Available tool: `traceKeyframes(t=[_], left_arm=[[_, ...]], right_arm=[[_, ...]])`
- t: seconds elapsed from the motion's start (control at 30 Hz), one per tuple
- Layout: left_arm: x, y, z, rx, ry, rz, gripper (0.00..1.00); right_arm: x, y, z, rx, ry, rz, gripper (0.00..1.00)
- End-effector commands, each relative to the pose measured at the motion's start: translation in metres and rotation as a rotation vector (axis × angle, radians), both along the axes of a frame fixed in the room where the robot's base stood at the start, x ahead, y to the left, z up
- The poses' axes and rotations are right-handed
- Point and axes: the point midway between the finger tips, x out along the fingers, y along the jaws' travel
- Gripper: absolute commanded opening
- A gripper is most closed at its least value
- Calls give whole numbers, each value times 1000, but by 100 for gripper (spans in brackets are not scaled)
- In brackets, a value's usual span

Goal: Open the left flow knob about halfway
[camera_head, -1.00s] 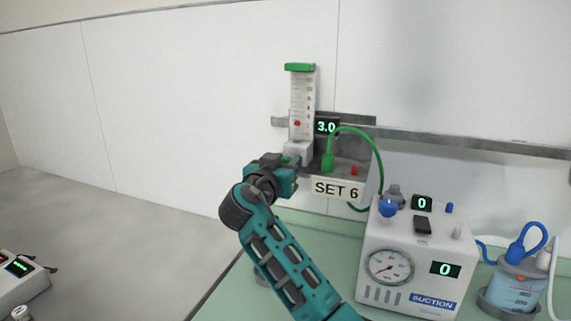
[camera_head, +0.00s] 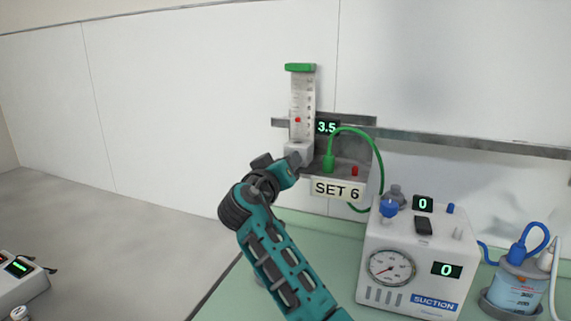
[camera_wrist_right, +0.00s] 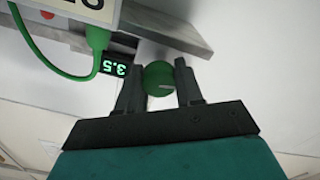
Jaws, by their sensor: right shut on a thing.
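The left flow knob is a round green knob with a pale line on its face; it shows in the right wrist view (camera_wrist_right: 159,76). My right gripper (camera_wrist_right: 160,78) has one finger on each side of the knob and is shut on it. In the head view my right gripper (camera_head: 294,162) is at the base of the flowmeter (camera_head: 302,100), a clear scaled tube with a green cap and a red float, and hides the knob. The display (camera_head: 326,127) beside the tube reads 3.5. A label (camera_head: 337,189) below reads SET 6. My left gripper is not in view.
A green hose (camera_head: 358,131) loops from a green connector beside a small red knob (camera_head: 354,171). A white suction unit (camera_head: 408,240) with a gauge stands on the green counter at the right, near a blue-lidded jar (camera_head: 517,285).

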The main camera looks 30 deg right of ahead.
Motion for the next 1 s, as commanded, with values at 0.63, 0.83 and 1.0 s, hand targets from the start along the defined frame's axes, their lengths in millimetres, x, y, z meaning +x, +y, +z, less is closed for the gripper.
traceKeyframes(t=[0.63,0.83,1.0], left_arm=[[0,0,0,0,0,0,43],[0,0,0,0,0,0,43],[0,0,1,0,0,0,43]], right_arm=[[0,0,-2,-68,81,-1,5],[0,0,-2,-68,80,0,44],[0,1,-2,-67,81,2,60]])
